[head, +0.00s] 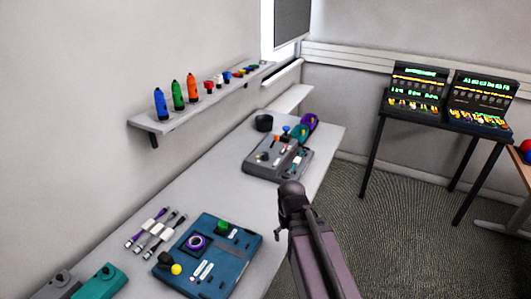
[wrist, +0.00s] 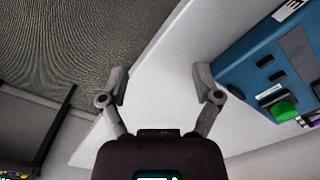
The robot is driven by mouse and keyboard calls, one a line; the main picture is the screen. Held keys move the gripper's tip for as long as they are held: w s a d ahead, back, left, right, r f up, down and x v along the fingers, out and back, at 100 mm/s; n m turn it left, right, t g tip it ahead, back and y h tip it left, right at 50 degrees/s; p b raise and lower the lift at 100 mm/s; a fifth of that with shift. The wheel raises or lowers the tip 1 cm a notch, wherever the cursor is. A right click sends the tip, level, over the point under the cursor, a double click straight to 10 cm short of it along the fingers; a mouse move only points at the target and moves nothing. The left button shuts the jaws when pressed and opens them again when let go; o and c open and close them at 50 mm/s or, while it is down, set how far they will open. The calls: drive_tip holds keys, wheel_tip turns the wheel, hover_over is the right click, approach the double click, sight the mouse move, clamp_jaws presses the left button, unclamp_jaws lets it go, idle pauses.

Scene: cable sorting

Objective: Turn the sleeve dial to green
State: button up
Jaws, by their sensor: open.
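A blue panel (head: 232,240) lies on the near part of the bench, with a green knob (head: 222,226), a purple ring (head: 195,242) and a yellow ball-topped control (head: 176,269). A grey panel (head: 262,172) lies farther along, with small orange and blue controls. I cannot tell which control is the sleeve dial, nor its setting. In the wrist view my gripper (wrist: 161,84) is open and empty, over the bench edge. The blue panel (wrist: 240,62) is to its right there, apart from the fingers, with the green knob (wrist: 283,111). In the head view my arm hides the fingers.
Several cables (head: 155,231) lie left of the blue panel. A wall shelf (head: 160,124) holds coloured bottles and small parts. A black cup (head: 264,122) stands behind the grey panel. Two lit display cases (head: 418,86) stand on a separate table at right. Bare bench lies between the panels.

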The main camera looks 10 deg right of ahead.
drive_tip(key=w+r+n+p, duration=0.4)
drive_tip(key=w, duration=0.8)
drive_tip(key=w+r+n+p, duration=0.4)
drive_tip(key=w+r, duration=0.1)
drive_tip(key=w, duration=0.7)
wheel_tip(320, 180, up, 7)
drive_tip(key=n+p, duration=0.7)
drive_tip(key=n, duration=0.1)
hover_over(265, 153)
drive_tip(key=shift+w+f, duration=0.15)
drive_tip(key=shift+f, duration=0.05)
drive_tip(key=shift+f, duration=0.2)
drive_tip(key=f+b, duration=1.3)
drive_tip(key=shift+s+f+b, duration=0.2)
drive_tip(key=shift+s+b, duration=0.05)
drive_tip(key=shift+b, duration=0.05)
clamp_jaws()
